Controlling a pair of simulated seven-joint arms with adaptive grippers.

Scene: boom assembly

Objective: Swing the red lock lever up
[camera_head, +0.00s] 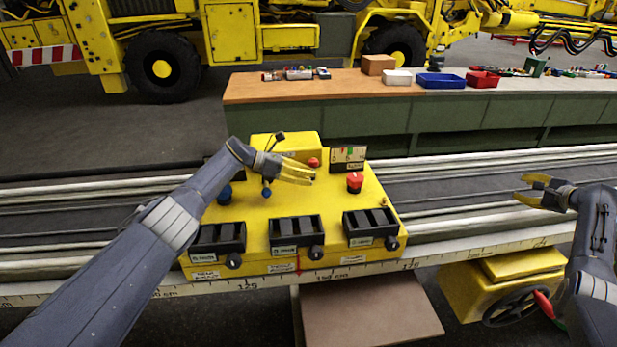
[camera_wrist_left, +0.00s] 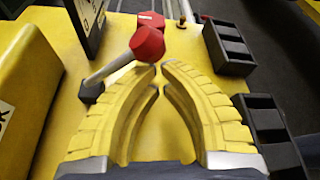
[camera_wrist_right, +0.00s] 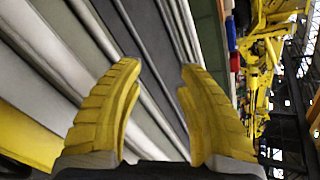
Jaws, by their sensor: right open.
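A grey lever with a red knob (camera_wrist_left: 147,44) slants up from the yellow console in the left wrist view; in the head view its red knob (camera_head: 314,162) shows just behind my left gripper (camera_head: 300,175). That gripper's tips are together with nothing between them, close to the knob; I cannot tell if they touch it. A red handle (camera_head: 543,304) sits by the black handwheel (camera_head: 515,306) at the lower right, partly hidden by my right arm. I cannot tell which is the lock lever. My right gripper (camera_head: 522,190) is open and empty above the rails, away from both.
The yellow console (camera_head: 330,226) carries black slotted boxes, a red button (camera_head: 354,182) and a small sign (camera_head: 348,158). A measuring rail (camera_head: 450,257) runs along its front. Behind is a workbench (camera_head: 350,88) with a blue tray (camera_head: 441,80). The rails right of the console are clear.

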